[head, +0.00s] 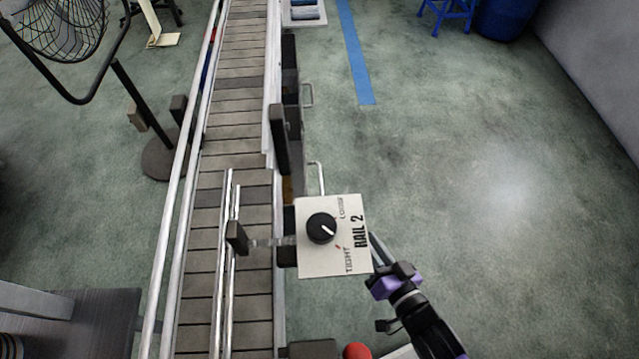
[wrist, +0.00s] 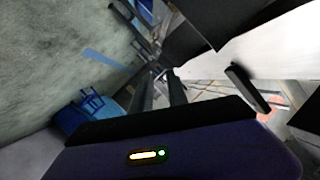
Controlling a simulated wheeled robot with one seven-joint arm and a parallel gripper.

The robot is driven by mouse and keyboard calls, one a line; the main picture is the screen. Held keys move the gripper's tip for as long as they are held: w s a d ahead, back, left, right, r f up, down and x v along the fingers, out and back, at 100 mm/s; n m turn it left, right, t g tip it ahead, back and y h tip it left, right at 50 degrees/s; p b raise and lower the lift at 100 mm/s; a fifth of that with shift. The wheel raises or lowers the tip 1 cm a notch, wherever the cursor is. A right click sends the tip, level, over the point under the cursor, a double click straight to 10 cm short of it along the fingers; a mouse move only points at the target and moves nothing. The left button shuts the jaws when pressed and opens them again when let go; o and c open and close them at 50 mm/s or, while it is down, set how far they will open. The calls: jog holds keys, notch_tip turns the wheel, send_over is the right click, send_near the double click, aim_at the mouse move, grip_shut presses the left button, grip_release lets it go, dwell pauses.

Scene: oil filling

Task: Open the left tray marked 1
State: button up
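No tray front with a readable mark 1 shows. Two metal bar handles stick out from the right side of the conveyor in the head view: a near one (head: 320,176) just above the RAIL 2 panel and a farther one (head: 308,95). I cannot tell which tray either belongs to. My gripper is at the lower right of the RAIL 2 panel in the head view, its fingers partly hidden by it. In the wrist view two dark fingers of my gripper (wrist: 161,84) stand apart with a gap, and nothing shows between them.
The white RAIL 2 panel (head: 334,262) with a black knob (head: 321,228) overhangs beside my gripper. The conveyor (head: 234,105) runs along the left. A red ball-shaped knob (head: 357,351) is at the bottom edge. A fan (head: 62,28) stands left. The floor (head: 500,150) to the right is open.

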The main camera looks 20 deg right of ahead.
aim_at(320, 178)
jog(key=shift+w+a+f+m+b, duration=0.2)
jog(key=shift+w+f+m+b, duration=1.15)
jog(key=shift+w, duration=3)
jog(key=shift+w+a+f+m+b, duration=0.3)
jog(key=shift+w+f, duration=2)
jog(key=shift+w, duration=2.05)
jog(key=shift+w+a+f+m+b, duration=0.1)
jog(key=shift+w+f+m+b, duration=1.3)
jog(key=shift+w, duration=2.95)
jog(key=shift+f+n+p, duration=0.4)
jog(key=shift+n, duration=0.15)
grip_shut()
